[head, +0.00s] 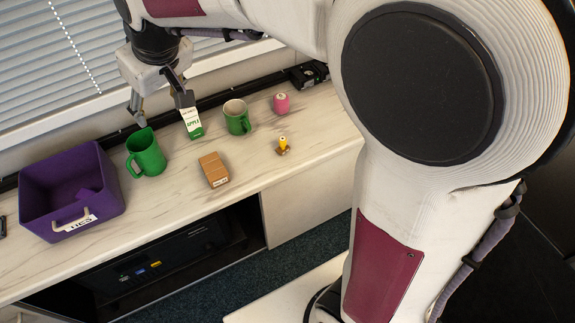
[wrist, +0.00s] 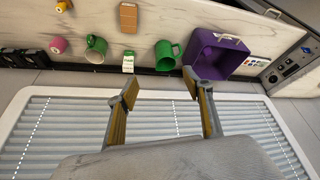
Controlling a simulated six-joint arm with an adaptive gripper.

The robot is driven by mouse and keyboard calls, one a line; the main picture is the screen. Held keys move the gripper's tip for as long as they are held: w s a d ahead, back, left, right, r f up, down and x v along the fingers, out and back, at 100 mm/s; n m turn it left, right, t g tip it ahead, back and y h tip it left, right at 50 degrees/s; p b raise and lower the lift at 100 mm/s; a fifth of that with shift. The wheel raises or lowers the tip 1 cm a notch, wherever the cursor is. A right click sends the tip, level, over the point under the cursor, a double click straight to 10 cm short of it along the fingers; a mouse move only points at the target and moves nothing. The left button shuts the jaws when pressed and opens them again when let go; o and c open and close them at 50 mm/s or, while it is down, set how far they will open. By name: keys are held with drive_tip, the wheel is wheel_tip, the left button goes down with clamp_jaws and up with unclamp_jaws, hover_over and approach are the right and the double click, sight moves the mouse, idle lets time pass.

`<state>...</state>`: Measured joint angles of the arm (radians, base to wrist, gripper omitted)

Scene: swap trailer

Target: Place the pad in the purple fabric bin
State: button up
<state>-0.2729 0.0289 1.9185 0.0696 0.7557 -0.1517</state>
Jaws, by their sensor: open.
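The purple fabric bin (head: 108,207) stands at the left end of the counter, with a pale handle and a label on its front. It also shows in the wrist view (wrist: 236,62). A lighter purple patch shows inside it; I cannot tell whether it is an object or light. I cannot identify the pad for sure; a flat brown block (head: 213,169) with a small label lies near the counter's front edge and also shows in the wrist view (wrist: 128,17). My gripper (head: 161,105) is open and empty, above the back of the counter by the window.
A green mug (head: 147,153) stands right of the bin. An apple carton (head: 192,122), another green mug (head: 238,122), a pink cylinder (head: 281,103) and a small yellow-topped item (head: 283,146) stand farther right. Window blinds (head: 60,60) are behind the counter.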

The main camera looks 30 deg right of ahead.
drive_tip(key=s+d+m, duration=0.1)
drive_tip(key=s+d, duration=0.3)
drive_tip(key=s, duration=0.4)
drive_tip(key=s+d+m+h, duration=0.1)
drive_tip(key=s+d+m, duration=0.1)
drive_tip(key=s+d, duration=0.3)
drive_tip(key=s+d+m+t, duration=0.1)
drive_tip(key=s+d, duration=0.4)
drive_tip(key=s, duration=0.6)
drive_tip(key=shift+s+d+f+h, duration=0.2)
drive_tip(key=shift+s+f+h, duration=0.05)
drive_tip(key=shift+f+h, duration=0.15)
